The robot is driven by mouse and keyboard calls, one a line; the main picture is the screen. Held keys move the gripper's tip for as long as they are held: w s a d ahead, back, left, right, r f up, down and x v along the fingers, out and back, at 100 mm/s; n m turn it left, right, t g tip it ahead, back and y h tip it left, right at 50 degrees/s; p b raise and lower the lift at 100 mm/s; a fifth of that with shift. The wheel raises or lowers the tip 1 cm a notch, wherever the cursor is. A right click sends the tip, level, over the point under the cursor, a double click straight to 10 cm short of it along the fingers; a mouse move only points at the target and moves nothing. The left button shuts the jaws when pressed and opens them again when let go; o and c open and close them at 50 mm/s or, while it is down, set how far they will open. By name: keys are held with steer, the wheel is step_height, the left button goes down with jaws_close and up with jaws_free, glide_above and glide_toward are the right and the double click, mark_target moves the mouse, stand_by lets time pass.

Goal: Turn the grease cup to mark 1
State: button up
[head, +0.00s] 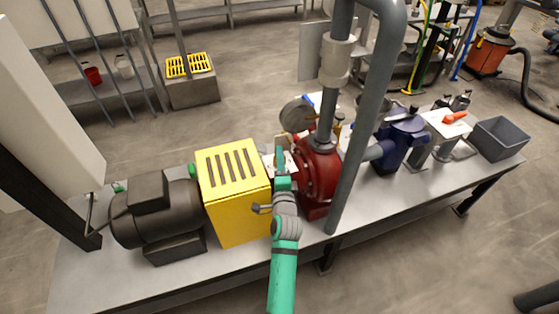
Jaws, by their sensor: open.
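I cannot clearly make out the grease cup or any mark on it. It may be hidden behind my arm or too small to tell. My gripper (281,153) is open, at the far end of my green arm. In the picture it lies in the gap between the yellow slotted guard (236,212) and the red pump casing (321,172). Its fingertips are small here, and I cannot tell whether they touch anything. A small brass-coloured part (339,122) shows behind the pump's upright pipe.
A black motor (152,217) stands left of the guard on the grey bench (405,205). A thick grey pipe (362,130) rises in front of the pump. A blue unit (402,138) and a grey bin (499,138) stand to the right. The bench's front right is clear.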

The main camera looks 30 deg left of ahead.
steer(key=shift+s, duration=0.1)
steer(key=v, duration=1)
steer(key=shift+s+d, duration=0.2)
steer(key=shift+f, duration=0.1)
